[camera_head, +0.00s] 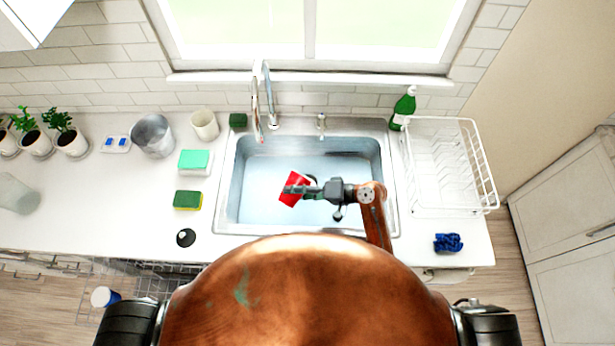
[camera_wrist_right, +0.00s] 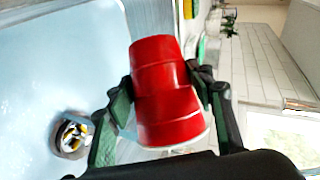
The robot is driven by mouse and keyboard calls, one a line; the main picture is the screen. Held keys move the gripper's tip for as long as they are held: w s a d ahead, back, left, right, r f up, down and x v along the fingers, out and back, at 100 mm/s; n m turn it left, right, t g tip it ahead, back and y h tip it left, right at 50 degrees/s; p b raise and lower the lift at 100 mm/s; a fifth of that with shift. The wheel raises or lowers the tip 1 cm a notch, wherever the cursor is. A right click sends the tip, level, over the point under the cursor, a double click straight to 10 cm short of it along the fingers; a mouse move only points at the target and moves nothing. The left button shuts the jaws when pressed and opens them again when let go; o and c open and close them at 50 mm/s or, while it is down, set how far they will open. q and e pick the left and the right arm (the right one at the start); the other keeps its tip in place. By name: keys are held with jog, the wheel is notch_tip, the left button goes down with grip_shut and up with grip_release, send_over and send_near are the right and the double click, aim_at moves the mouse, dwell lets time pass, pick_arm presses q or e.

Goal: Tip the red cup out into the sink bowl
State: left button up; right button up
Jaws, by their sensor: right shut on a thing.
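The red cup (camera_head: 295,189) is in my right gripper (camera_head: 300,190), over the sink bowl (camera_head: 262,200) in the head view. In the right wrist view the red cup (camera_wrist_right: 165,90) sits between the two dark green fingers of the right gripper (camera_wrist_right: 168,92), which are shut on its sides. The cup is tilted in the head view. Its inside does not show, so I cannot tell whether anything is in it. The sink bowl (camera_wrist_right: 60,50) and its drain (camera_wrist_right: 72,136) show beside the cup in the wrist view. My left gripper is not in view.
The faucet (camera_head: 256,100) rises behind the sink. A white dish rack (camera_head: 485,165) and a green bottle (camera_head: 403,108) stand to the right, with a blue cloth (camera_head: 448,243) in front. Sponges (camera_head: 187,200), a grey bucket (camera_head: 152,136) and potted plants (camera_head: 70,140) stand to the left.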

jog(key=shift+w+d+r+m+g+y+p, duration=0.3)
jog(key=shift+w+d+r+m+p, duration=0.1)
jog(key=shift+w+r+m+p, duration=0.25)
jog(key=shift+c, duration=0.2)
dwell(0.3)
